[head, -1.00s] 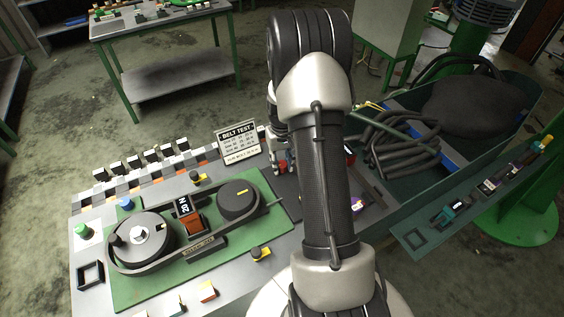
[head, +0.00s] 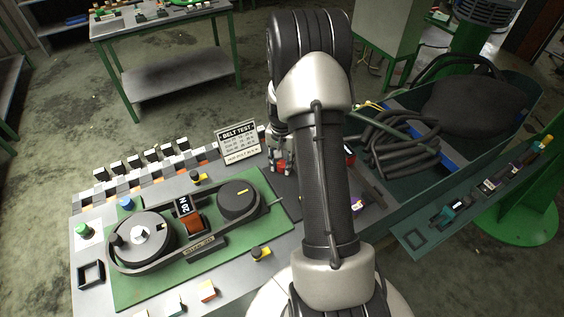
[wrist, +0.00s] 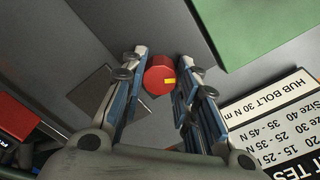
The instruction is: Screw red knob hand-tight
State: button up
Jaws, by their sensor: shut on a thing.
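The red knob (wrist: 158,80) is a short red cylinder with a yellow mark on its side. In the wrist view it sits between the fingertips of my gripper (wrist: 162,76), which is shut on it. In the head view my gripper (head: 280,165) points down beside the right edge of the green board, and only a little red of the knob shows between the fingers. The knob's underside is hidden, so I cannot tell how it is seated.
The BELT TEST sign (head: 239,141) stands close behind and left of my gripper. The green board (head: 130,289) carries a belt around two pulleys. Yellow-and-black knobs (head: 260,253) stand near it. A bin of black hoses (head: 400,140) is at right.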

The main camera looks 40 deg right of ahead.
aim_at(282, 164)
dwell(0.4)
jog(key=o, duration=1)
jog(key=shift+o, duration=0.2)
notch_tip(282, 164, up, 12)
dwell(0.4)
